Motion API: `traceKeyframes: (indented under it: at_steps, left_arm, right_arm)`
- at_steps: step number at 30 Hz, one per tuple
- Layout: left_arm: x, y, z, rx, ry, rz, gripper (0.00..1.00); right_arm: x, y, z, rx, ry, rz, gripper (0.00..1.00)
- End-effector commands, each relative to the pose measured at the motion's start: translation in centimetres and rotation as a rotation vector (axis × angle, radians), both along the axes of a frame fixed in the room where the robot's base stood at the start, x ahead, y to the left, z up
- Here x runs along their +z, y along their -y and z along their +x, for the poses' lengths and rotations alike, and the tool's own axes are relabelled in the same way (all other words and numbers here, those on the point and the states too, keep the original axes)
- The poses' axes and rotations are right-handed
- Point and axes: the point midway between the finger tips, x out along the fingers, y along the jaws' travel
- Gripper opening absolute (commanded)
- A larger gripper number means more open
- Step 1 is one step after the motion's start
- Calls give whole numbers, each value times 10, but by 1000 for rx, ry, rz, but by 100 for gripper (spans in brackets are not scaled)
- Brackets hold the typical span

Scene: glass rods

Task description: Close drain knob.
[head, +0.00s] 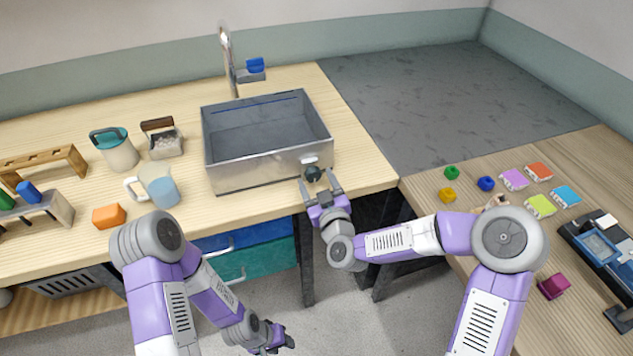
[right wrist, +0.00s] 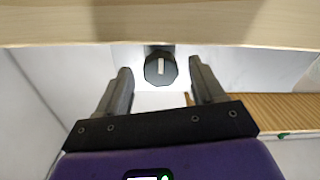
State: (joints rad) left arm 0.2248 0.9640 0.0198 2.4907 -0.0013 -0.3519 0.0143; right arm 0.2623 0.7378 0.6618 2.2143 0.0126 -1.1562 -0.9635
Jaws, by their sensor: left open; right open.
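The drain knob (head: 313,173) is a dark round knob on the front of the metal sink basin (head: 232,177), near its right corner. In the right wrist view the knob (right wrist: 153,72) is black and faceted, with a short white mark standing upright. My right gripper (head: 318,184) is open in front of the knob. In the right wrist view its fingers (right wrist: 160,82) lie on either side of the knob with gaps, and no contact shows. My left gripper (head: 286,342) hangs low over the floor, away from the sink, its fingers small in view.
The wooden counter edge (right wrist: 70,28) runs across the top of the right wrist view. A faucet (head: 227,55) stands behind the basin. A mug (head: 158,186) and an orange block (head: 109,216) sit left of it. A right-hand table holds several coloured blocks.

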Motion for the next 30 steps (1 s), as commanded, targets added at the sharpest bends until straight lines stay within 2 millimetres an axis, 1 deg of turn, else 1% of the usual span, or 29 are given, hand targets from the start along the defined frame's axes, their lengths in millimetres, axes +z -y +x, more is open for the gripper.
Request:
traceKeyframes:
  at_steps: [1,4,13,24,30]
  left_arm:
    - [-2,0,0,0,0,0,43]
    - [-2,0,0,0,0,0,43]
    - [-2,0,0,0,0,0,43]
    - [-2,0,0,0,0,0,43]
    - [-2,0,0,0,0,0,43]
  right_arm:
    - [-1,-2,5,0,-1,2,68]
    - [-1,-3,10,0,-1,1,68]
    - [0,-4,11,2,-1,0,68]
    - [0,-4,11,2,-1,0,12]
    - [0,-4,11,2,-6,13,12]
